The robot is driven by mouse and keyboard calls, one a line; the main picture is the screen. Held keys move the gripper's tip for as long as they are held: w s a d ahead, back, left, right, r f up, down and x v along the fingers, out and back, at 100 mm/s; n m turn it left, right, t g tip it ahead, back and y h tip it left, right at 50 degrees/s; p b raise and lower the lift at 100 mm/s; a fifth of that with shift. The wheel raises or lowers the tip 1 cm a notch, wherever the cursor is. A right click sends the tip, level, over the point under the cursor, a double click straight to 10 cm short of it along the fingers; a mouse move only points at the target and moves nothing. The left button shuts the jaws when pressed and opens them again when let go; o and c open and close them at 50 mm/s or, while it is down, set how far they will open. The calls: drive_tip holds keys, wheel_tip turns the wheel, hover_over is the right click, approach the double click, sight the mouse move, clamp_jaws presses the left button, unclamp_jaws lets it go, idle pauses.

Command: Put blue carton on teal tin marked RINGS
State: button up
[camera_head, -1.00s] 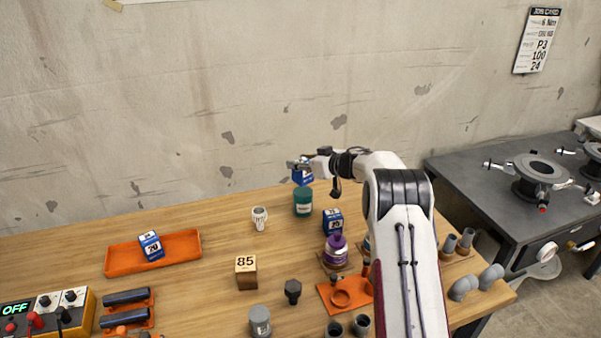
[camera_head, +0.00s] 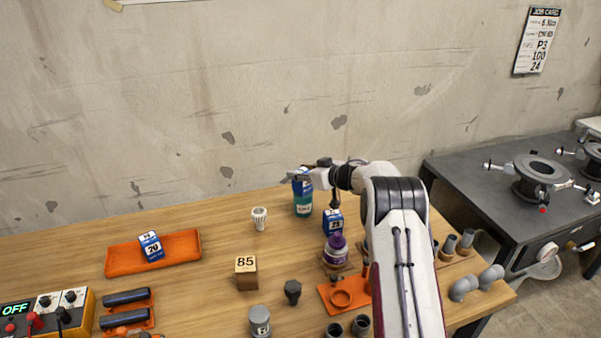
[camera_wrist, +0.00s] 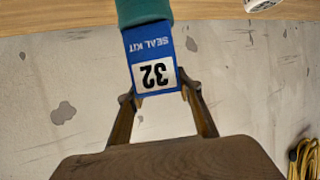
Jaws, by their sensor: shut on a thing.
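My gripper (camera_wrist: 160,92) is shut on a blue carton (camera_wrist: 150,45), which reads "SEAL KIT" and "32" upside down in the wrist view. In the head view the carton (camera_head: 302,186) is upright at the top of the teal tin (camera_head: 303,207), at the back of the bench. The teal tin also shows in the wrist view (camera_wrist: 142,10), right at the carton's end. The carton appears to touch the tin's top; I cannot tell whether its weight rests there. My gripper (camera_head: 296,177) partly hides the carton's upper part.
A white cup (camera_head: 259,218) stands left of the tin. Another blue carton (camera_head: 333,221) and a purple bottle (camera_head: 336,249) stand to the right. An orange tray (camera_head: 185,249) at left holds a blue carton (camera_head: 151,245). The wall is close behind.

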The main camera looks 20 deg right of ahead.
drive_tip(key=shift+f, duration=0.15)
drive_tip(key=o, duration=1.1)
drive_tip(key=shift+r, duration=0.2)
drive_tip(key=shift+v, duration=6.05)
drive_tip(key=shift+f, duration=0.1)
